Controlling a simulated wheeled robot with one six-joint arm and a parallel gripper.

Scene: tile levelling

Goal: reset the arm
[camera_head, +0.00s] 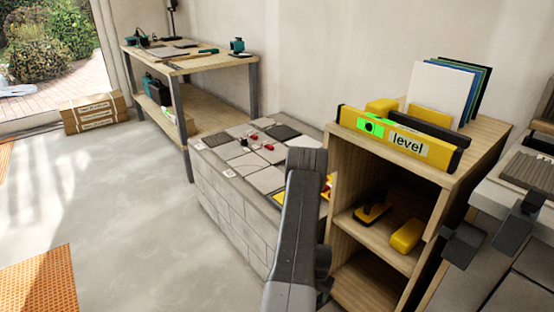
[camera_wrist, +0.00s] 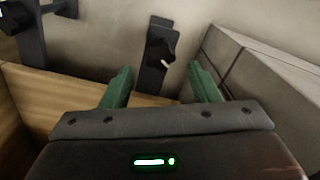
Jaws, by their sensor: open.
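My gripper (camera_wrist: 162,86) shows in the wrist view with its two green fingers spread apart and nothing between them. A black bracket-like part (camera_wrist: 155,60) stands beyond the fingers, against a pale surface; I cannot tell how far off it is. In the head view my dark grey arm rises at the lower middle, in front of the tiled block (camera_head: 218,185) and beside the wooden shelf (camera_head: 345,170). My gripper's fingers are not visible there.
A yellow level (camera_head: 400,140) showing a green display lies on the shelf top, before upright panels (camera_head: 440,92). Yellow tools sit on the shelf below. A workbench (camera_head: 190,62) stands at the back left, near a cardboard box (camera_head: 95,112). The floor at left is mostly clear.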

